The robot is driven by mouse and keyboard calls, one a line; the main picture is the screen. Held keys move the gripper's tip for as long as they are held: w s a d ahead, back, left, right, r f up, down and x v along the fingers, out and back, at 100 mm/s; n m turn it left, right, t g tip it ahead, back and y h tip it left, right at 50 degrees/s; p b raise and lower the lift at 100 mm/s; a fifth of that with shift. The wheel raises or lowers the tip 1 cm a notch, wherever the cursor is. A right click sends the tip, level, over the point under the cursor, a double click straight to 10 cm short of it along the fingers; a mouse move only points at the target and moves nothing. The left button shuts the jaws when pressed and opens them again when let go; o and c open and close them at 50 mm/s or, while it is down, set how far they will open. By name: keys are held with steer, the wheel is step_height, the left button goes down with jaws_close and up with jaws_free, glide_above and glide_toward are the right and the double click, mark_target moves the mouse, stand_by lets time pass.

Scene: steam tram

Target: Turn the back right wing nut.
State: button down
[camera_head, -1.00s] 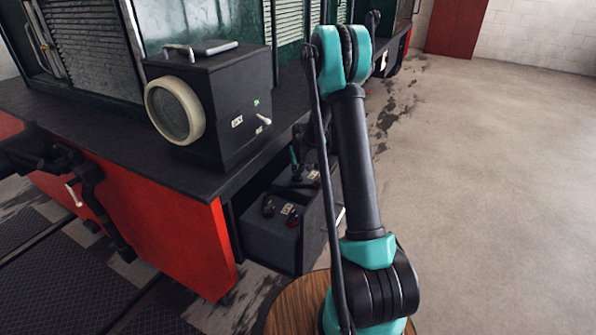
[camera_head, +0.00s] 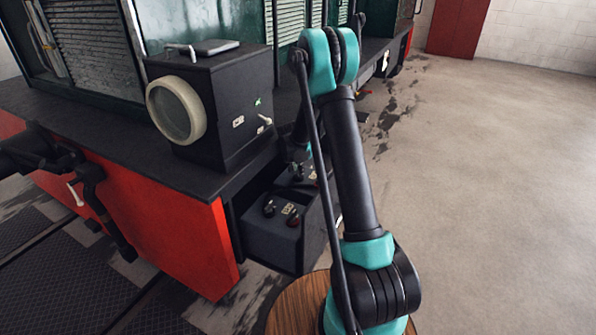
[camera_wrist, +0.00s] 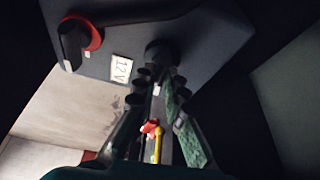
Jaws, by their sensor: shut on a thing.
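In the wrist view, my gripper (camera_wrist: 160,82) is shut on a dark wing nut (camera_wrist: 160,52) on top of a grey battery (camera_wrist: 205,30) with a 12V label. A second, dark wing nut (camera_wrist: 70,42) with a red ring around its base stands free at the upper left of that battery. In the head view, my gripper is at the back battery (camera_head: 285,182), mostly hidden by the lamp box and my arm.
The batteries sit in an open compartment below the black deck edge. A black lamp box (camera_head: 235,110) with a round lens stands on the deck close to my arm. The red end beam (camera_head: 165,235) is at the left. The floor (camera_head: 490,180) to the right is clear.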

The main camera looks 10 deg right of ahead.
stand_by(0.3)
steer(key=c, duration=1.6)
jaws_free()
steer(key=shift+s+a+r, duration=0.15)
steer(key=shift+s+r, duration=0.05)
steer(key=shift+r, duration=0.3)
steer(key=s+a, duration=0.2)
steer(key=s, duration=0.1)
steer(key=s+a, duration=0.1)
steer(key=s, duration=0.3)
steer(key=s+a, duration=0.2)
steer(key=s, duration=0.1)
steer(key=shift+s+a, duration=0.3)
steer(key=shift+s, duration=0.05)
